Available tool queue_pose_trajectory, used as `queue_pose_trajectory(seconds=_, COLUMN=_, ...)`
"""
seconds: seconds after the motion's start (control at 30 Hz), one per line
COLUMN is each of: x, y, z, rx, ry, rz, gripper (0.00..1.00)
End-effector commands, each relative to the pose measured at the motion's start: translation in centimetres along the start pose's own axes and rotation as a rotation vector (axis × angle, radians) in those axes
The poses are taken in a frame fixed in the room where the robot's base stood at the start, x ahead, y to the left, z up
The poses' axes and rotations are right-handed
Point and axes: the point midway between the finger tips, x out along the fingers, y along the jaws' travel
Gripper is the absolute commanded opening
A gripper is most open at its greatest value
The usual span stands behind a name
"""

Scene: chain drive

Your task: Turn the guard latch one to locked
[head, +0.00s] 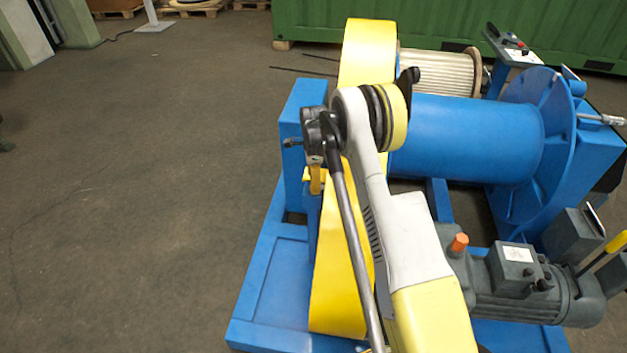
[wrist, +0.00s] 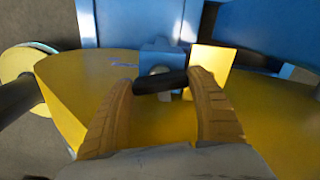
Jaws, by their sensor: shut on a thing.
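The yellow chain guard (head: 338,280) stands upright along the left side of the blue machine; in the wrist view its yellow surface (wrist: 165,115) lies beneath my fingers. A guard latch with a black bar handle (wrist: 160,82) sits at the guard's edge, beside a small blue block and a bright yellow block. My gripper (wrist: 164,80) is shut on this handle, one yellow-brown finger at each end. In the head view my gripper (head: 316,178) is at the guard's left face, and the latch is hidden there. I cannot tell which numbered latch this is.
The blue drum (head: 465,135) and its flange stand right of the guard. A grey motor (head: 520,280) sits at the lower right on the blue base frame (head: 270,290). A green container (head: 420,30) is behind. The floor to the left is clear.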

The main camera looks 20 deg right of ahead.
Motion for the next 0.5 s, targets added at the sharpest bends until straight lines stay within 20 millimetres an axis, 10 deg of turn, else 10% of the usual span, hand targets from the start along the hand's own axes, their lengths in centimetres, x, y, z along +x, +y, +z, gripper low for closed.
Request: queue_pose_trajectory(seconds=0.5, x=-0.09, y=-0.07, z=0.01, rx=-0.234, ry=0.0, rz=-0.002, gripper=0.37)
